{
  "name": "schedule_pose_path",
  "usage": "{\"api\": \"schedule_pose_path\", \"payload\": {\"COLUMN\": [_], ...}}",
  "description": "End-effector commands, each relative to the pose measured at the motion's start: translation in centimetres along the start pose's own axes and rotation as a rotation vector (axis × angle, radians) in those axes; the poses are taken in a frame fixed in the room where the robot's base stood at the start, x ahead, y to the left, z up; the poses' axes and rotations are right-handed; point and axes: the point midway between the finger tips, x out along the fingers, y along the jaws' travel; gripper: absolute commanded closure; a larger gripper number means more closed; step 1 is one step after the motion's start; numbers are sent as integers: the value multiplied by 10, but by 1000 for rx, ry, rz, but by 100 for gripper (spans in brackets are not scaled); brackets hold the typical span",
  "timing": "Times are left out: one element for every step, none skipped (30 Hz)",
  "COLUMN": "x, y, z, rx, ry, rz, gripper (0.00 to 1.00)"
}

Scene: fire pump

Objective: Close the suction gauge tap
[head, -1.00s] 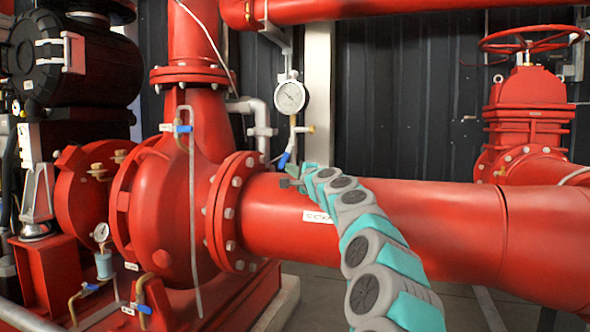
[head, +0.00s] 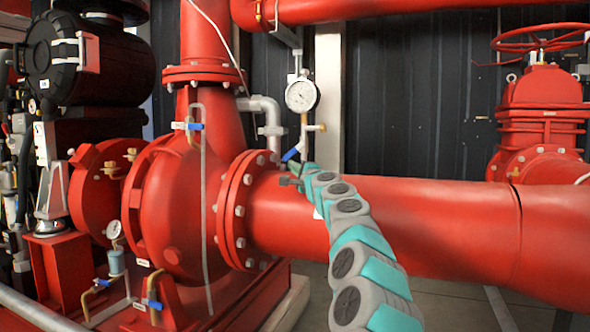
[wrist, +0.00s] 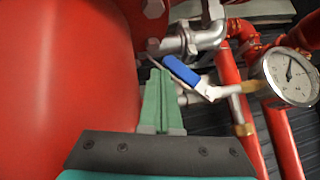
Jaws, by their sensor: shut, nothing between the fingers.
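The suction gauge tap is a small lever valve with a blue handle (head: 291,154), on the thin pipe below the round white gauge (head: 301,96). In the wrist view the blue handle (wrist: 181,71) slants from upper left down to the silver valve body, with the gauge (wrist: 290,78) to the right. My gripper (head: 289,180) is just below the handle, over the top of the red suction pipe (head: 420,215). Its green fingers (wrist: 159,80) are shut and empty, with their tips close beside the handle's free end. I cannot tell whether they touch it.
The red pump casing (head: 172,215) and its bolted flange (head: 238,212) stand close on the left. A red valve with a handwheel (head: 540,42) is at the right. Another blue-handled tap (head: 187,126) sits on the pump. A dark ribbed wall (head: 415,100) is behind.

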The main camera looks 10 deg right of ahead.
Motion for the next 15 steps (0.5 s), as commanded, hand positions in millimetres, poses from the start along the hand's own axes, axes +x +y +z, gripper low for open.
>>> {"api": "schedule_pose_path", "payload": {"x": [1, 1, 2, 2, 2, 3, 3, 4, 4, 5, 6, 6, 7, 8, 9], "y": [0, -1, -1, -1, -1, -1, -1, -1, -2, -2, -2, -2, -2, -3, -3], "z": [3, 1, 2, 2, 2, 2, 3, 3, 4, 5, 6, 7, 7, 8, 8], "rx": [9, 6, 5, 5, 6, 6, 5, 5, 5, 5, 5, 5, 4, 4, 5], "ry": [-2, 0, 0, 1, 1, 1, 1, 1, 0, 0, 0, 0, 0, 0, 1], "rz": [-11, -10, -9, -9, -9, -9, -9, -9, -9, -9, -9, -9, -9, -9, -9], "gripper": [100, 100, 100, 100, 100, 100, 100, 100, 100, 100, 100, 100, 100, 100, 100]}}
